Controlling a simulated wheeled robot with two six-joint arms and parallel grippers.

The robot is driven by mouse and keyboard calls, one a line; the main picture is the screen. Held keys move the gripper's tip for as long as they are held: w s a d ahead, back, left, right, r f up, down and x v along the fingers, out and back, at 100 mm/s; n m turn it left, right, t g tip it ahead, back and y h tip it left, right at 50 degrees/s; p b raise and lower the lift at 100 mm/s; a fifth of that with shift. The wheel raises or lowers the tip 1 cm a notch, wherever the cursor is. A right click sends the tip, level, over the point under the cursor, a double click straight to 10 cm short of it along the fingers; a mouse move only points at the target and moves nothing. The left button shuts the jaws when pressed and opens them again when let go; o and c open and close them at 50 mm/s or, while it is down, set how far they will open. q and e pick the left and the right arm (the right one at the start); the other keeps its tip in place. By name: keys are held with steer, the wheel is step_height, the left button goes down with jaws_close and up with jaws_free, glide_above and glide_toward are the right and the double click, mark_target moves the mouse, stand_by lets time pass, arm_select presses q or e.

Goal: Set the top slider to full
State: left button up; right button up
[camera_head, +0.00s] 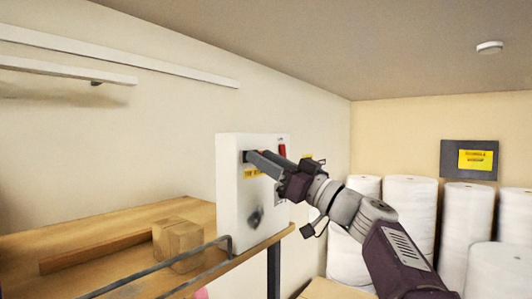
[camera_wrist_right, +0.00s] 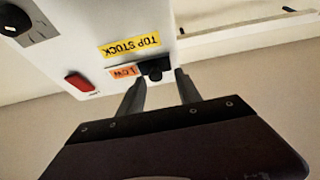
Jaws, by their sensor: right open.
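A white control box (camera_head: 232,195) stands on the wooden bench, and its face also fills the upper left of the right wrist view (camera_wrist_right: 110,25). In that view, upside down, a yellow label (camera_wrist_right: 130,44) reads TOP STOCK and an orange label (camera_wrist_right: 123,72) reads LOW. The small black slider knob (camera_wrist_right: 154,74) is beside the LOW label. My right gripper (camera_head: 250,156) reaches the upper left of the box face. Its open fingers (camera_wrist_right: 159,80) are on either side of the knob; I cannot tell whether they touch it. My left gripper is out of view.
A red switch (camera_wrist_right: 80,82) and a dark round knob (camera_wrist_right: 14,19) are on the same face. A cardboard block (camera_head: 178,245) and a grey rail (camera_head: 165,280) are left of the box on the bench (camera_head: 110,225). White rolls (camera_head: 410,205) stand behind my right arm.

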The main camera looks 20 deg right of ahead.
steer(key=shift+s, duration=0.15)
steer(key=c, duration=0.5)
steer(key=shift+w+d+f, duration=0.15)
steer(key=shift+w+d, duration=0.05)
steer(key=shift+w, duration=0.2)
jaws_close()
steer(key=shift+f, duration=0.15)
